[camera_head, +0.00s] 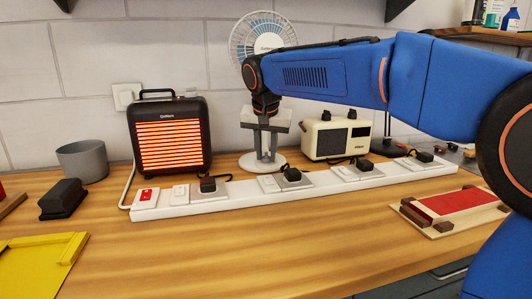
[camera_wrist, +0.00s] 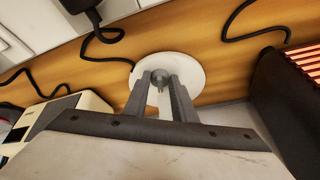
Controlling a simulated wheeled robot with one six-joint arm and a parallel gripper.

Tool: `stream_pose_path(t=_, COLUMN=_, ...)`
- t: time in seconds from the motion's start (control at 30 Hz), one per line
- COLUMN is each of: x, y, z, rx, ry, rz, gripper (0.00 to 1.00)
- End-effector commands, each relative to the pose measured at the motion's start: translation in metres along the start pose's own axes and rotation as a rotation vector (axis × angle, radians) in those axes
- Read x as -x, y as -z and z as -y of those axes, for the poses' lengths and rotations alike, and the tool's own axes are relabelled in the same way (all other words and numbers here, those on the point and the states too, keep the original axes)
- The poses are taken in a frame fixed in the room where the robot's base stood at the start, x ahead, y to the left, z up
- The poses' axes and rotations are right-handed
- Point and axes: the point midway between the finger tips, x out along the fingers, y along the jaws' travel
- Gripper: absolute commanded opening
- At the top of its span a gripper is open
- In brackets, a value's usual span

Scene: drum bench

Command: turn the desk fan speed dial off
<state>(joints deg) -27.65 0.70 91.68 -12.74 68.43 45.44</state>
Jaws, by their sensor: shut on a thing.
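The desk fan stands at the back of the bench, with its round caged head (camera_head: 262,22) partly behind my arm. Its white round base (camera_head: 246,163) rests on the wood; the base also shows in the wrist view (camera_wrist: 193,68). The small grey speed dial (camera_wrist: 160,77) is on the base, between my fingertips in the wrist view. My gripper (camera_head: 263,157) points down at the fan base and is shut on the dial; its fingers also show in the wrist view (camera_wrist: 163,88). The dial's markings are hidden or too small to read.
A glowing heater (camera_head: 170,140) stands close left of the fan, a cream radio (camera_head: 338,138) close right. A long white power strip (camera_head: 300,187) with several black plugs runs in front. A grey cup (camera_head: 83,161) stands at left. The front middle of the bench is clear.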

Motion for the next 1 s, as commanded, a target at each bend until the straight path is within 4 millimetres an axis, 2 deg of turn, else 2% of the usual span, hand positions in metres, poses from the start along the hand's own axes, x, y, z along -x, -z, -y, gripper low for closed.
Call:
stream_pose_path(t=0.4, x=-0.0003, y=0.0012, z=-0.0035, rx=0.199, ry=0.083, rz=0.016, gripper=0.01)
stream_pose_path(t=0.77, x=-0.0001, y=0.001, z=-0.0032, rx=0.212, ry=0.089, rz=0.017, gripper=0.01)
stream_pose_path(t=0.8, x=-0.0001, y=0.001, z=-0.0032, rx=0.212, ry=0.089, rz=0.017, gripper=0.31)
stream_pose_path(t=0.83, x=-0.0001, y=0.001, z=-0.0032, rx=0.212, ry=0.089, rz=0.017, gripper=0.38)
stream_pose_path(t=0.87, x=-0.0001, y=0.001, z=-0.0032, rx=0.212, ry=0.089, rz=0.017, gripper=0.42)
stream_pose_path(t=1.0, x=0.0, y=0.001, z=-0.0032, rx=0.212, ry=0.089, rz=0.016, gripper=0.42)
